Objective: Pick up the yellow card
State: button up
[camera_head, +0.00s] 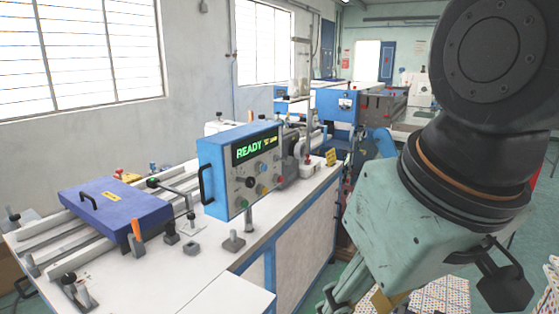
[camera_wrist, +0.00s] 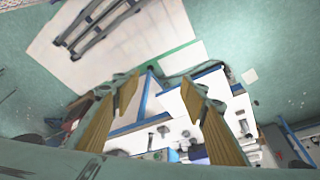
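A small yellow card (camera_head: 331,157) with dark marks stands near the right edge of the white workbench, to the right of the blue control box. I cannot pick the card out in the wrist view. My gripper (camera_wrist: 160,90) shows in the wrist view with its two brownish fingers wide apart and nothing between them. In the head view my arm fills the right side, and the gripper is mostly cut off at the bottom edge. The gripper is well apart from the card, nearer the camera and lower in the picture.
The blue control box (camera_head: 239,170) with a green "READY" display stands on the white workbench (camera_head: 215,262). A blue-purple cover (camera_head: 115,207) with a handle, rails and several small clamps lie to the left. A narrow floor strip separates the bench from my arm.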

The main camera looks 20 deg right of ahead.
jog(key=shift+o, duration=0.4)
jog(key=o, duration=2)
jog(key=shift+o, duration=0.2)
jog(key=shift+d, duration=0.1)
